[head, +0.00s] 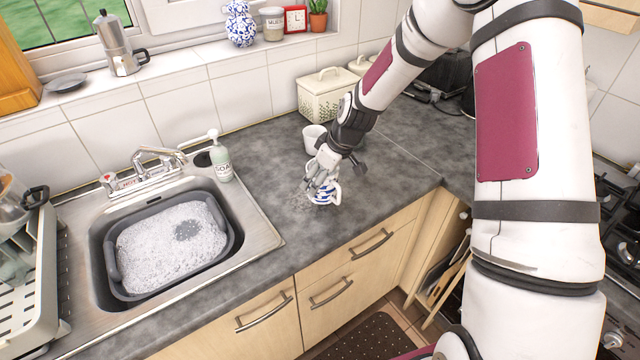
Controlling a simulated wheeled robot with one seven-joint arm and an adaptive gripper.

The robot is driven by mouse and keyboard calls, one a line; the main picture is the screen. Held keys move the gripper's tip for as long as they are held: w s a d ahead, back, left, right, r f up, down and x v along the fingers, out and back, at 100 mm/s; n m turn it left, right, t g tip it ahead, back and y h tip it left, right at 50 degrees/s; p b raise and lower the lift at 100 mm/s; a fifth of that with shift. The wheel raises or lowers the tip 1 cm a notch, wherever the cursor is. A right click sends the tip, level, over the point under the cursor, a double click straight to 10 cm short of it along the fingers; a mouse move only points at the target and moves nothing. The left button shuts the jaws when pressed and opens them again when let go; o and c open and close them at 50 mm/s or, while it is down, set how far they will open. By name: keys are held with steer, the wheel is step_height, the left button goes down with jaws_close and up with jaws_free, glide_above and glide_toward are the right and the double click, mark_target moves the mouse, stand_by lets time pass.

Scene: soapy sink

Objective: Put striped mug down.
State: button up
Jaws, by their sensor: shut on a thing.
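The striped mug (324,196), white with blue bands, is at my gripper (318,186) over the grey worktop (265,190), right of the sink. My gripper is shut on it, and the fingers and wrist hide part of it. The mug is at or just above the worktop; I cannot tell whether it touches. A patch of wet-looking speckle (299,203) shows on the worktop just left of the mug.
A plain white mug (312,138) stands close behind my gripper. A soap bottle (220,160) stands by the sink's rim (262,228). A foam-filled grey basin (236,236) sits in the sink. A cream bread bin (325,96) stands at the wall. Worktop left of the mug is clear.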

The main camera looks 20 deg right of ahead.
steer(key=shift+w, duration=0.3)
steer(key=shift+w+d+f, duration=0.15)
steer(key=shift+w+f, duration=0.05)
steer(key=shift+f, duration=0.05)
steer(key=shift+f+p, duration=0.4)
steer(key=shift+f, duration=1.1)
steer(key=shift+f, duration=0.2)
steer(key=o, duration=1.6)
